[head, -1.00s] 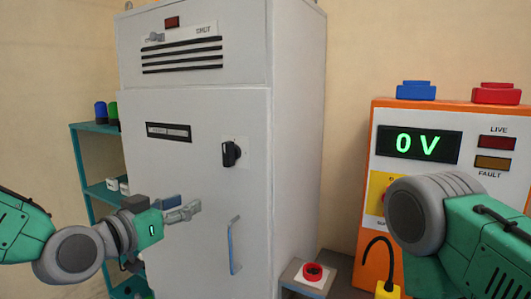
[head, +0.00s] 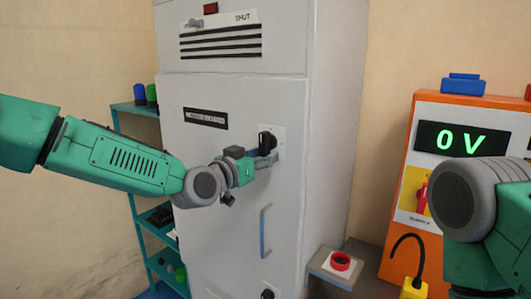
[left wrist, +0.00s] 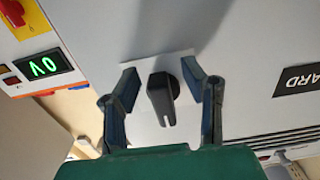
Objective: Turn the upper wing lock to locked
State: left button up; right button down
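The upper wing lock is a black wing knob (head: 265,141) on a white plate on the grey cabinet door. In the left wrist view the knob (left wrist: 163,97) points along the picture's vertical, slightly tilted. My left gripper (head: 265,158) is at the knob; in the left wrist view its fingers (left wrist: 160,78) are spread on either side of it, with gaps, so it does not grip it. A second dark knob (head: 267,293) is partly cut off low on the door. Only my right arm's links show; its gripper is out of view.
A blue door handle (head: 265,231) is below the upper lock. A red button box (head: 341,262) stands right of the cabinet. An orange panel (head: 405,235) reads 0 V. A teal shelf (head: 147,238) is at left.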

pick_arm(q)
jog(key=shift+w+a, duration=0.2)
jog(key=shift+d, duration=0.15)
jog(key=shift+s+d, duration=0.1)
jog(key=shift+d, duration=0.35)
grip_shut()
pick_arm(e)
jog(key=shift+r, duration=0.1)
pick_arm(q)
jog(key=shift+a, duration=0.1)
